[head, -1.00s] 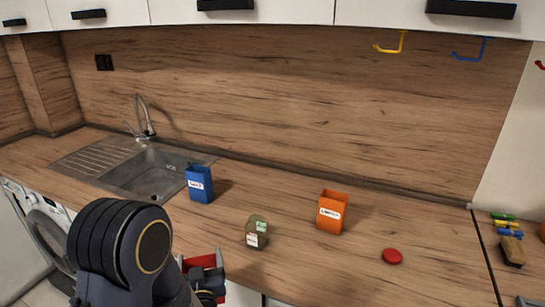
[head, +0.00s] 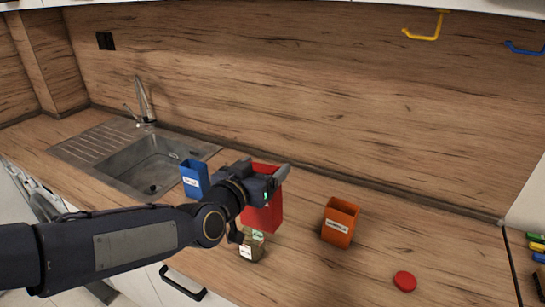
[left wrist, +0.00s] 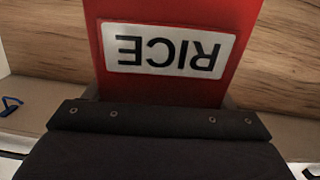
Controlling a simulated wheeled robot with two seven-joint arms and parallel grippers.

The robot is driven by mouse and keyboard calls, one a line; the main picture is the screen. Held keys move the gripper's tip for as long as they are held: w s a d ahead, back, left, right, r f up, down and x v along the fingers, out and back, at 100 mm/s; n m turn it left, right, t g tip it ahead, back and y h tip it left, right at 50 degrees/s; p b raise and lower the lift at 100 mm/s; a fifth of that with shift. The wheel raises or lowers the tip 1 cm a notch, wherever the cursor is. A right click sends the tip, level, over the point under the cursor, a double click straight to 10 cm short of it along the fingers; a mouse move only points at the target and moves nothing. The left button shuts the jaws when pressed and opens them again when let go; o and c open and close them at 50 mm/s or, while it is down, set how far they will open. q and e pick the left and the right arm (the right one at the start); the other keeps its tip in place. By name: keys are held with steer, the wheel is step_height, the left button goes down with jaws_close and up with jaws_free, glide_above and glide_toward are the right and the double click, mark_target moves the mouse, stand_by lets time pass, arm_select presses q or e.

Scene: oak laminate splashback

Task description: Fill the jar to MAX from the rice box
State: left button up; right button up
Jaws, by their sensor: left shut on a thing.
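My left gripper (head: 268,180) is shut on the red rice box (head: 263,213) and holds it over the counter behind the jar. In the left wrist view the box's white RICE label (left wrist: 170,53) reads upside down. The small jar (head: 251,247), greenish-brown with a pale label and a green mark, stands on the counter just below the rice box, partly covered by my gripper. Its fill level cannot be made out. A round red lid (head: 405,281) lies flat on the counter to the right. My right gripper is not in view.
A blue labelled box (head: 194,182) stands left of the rice box, near the sink (head: 150,165). An orange labelled box (head: 340,222) stands to the right. The counter between the orange box and the wall is clear. Yellow (head: 427,27) and blue (head: 524,47) hooks hang on the wall.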

arm_select(q)
steer(key=shift+s+f, duration=0.1)
steer(key=shift+f, duration=0.05)
steer(key=shift+f+n+g, duration=0.5)
steer(key=shift+f, duration=0.8)
steer(key=shift+n+g, duration=0.4)
steer(key=shift+g, duration=0.1)
steer(key=shift+f+b, duration=1.45)
steer(key=shift+f, duration=0.85)
steer(key=shift+a+f+n+g+b, duration=0.1)
steer(key=shift+f+n+g+b, duration=0.4)
steer(key=shift+f, duration=0.6)
